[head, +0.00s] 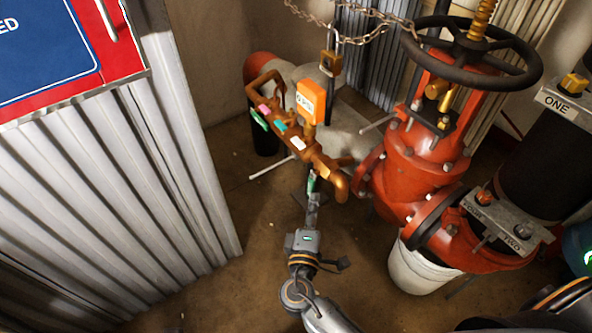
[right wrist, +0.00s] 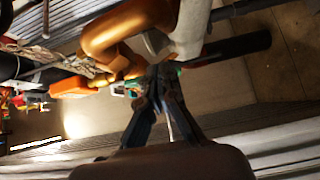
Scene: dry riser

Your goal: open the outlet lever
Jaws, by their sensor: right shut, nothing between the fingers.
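A brass outlet manifold (head: 295,138) with pink, green, teal and white pieces stands on a pale pipe. Which coloured piece is the outlet lever I cannot tell. My right gripper (head: 312,190) is shut and empty, its tips just below the manifold's lower right end, by a curved brass outlet (head: 337,185). A small green piece (head: 311,180) shows at the fingertips; whether they touch it is unclear. In the right wrist view, the right gripper (right wrist: 163,72) has its fingers together beside a curved brass pipe (right wrist: 125,32). My left gripper is out of view.
An orange tag (head: 311,101), a padlock (head: 331,62) and a chain (head: 362,40) are above the manifold. A red valve (head: 420,160) with a black handwheel (head: 470,53) stands right, near a white bucket (head: 415,272). A corrugated panel (head: 110,170) fills the left. Floor between is clear.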

